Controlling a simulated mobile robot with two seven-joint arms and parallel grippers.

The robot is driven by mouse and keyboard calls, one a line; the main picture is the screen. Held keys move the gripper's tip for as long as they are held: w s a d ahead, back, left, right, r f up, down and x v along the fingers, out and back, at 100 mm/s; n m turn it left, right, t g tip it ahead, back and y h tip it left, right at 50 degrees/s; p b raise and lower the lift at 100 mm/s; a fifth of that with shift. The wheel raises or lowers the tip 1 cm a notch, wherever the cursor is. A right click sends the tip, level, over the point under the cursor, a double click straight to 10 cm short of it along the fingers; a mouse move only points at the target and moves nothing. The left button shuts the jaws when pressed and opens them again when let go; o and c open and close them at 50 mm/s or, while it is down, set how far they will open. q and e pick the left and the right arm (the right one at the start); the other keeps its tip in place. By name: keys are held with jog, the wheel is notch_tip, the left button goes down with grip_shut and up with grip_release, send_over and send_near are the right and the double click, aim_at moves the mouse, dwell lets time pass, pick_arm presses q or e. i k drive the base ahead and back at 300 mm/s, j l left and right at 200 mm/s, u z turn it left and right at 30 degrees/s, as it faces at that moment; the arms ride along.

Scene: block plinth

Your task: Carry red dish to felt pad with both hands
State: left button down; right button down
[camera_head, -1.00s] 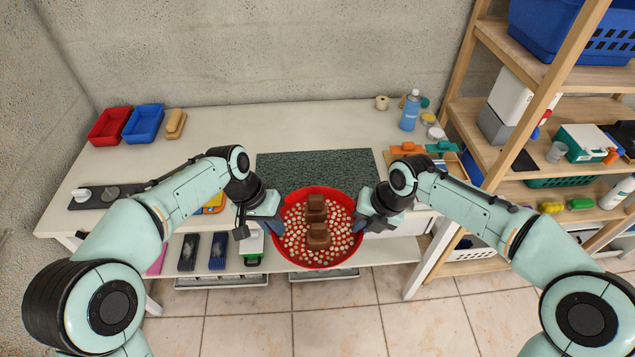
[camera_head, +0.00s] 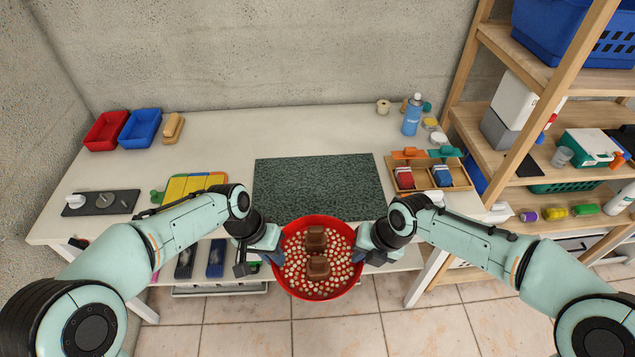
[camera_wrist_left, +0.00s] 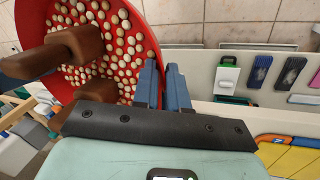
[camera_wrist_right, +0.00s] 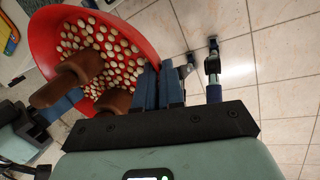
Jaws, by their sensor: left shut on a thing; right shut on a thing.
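The red dish (camera_head: 320,293) is a round bowl held in front of the table's front edge, with many pale round pieces and two brown blocks (camera_head: 316,238) in it. My left gripper (camera_head: 274,254) is shut on its left rim, and my right gripper (camera_head: 364,252) is shut on its right rim. The dish also shows in the left wrist view (camera_wrist_left: 150,50) and in the right wrist view (camera_wrist_right: 45,40), with the blue fingers at its rim. The dark green speckled felt pad (camera_head: 318,186) lies flat and bare on the table beyond the dish.
The white table (camera_head: 225,130) holds red (camera_head: 106,130) and blue trays (camera_head: 141,127) at the back left. A wooden tray (camera_head: 455,172) stands right of the pad, a spray bottle (camera_head: 412,115) behind it. A yellow board (camera_head: 190,186) lies left. Wooden shelving (camera_head: 475,90) stands at right.

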aim_at(318, 185)
jog(key=i, duration=0.95)
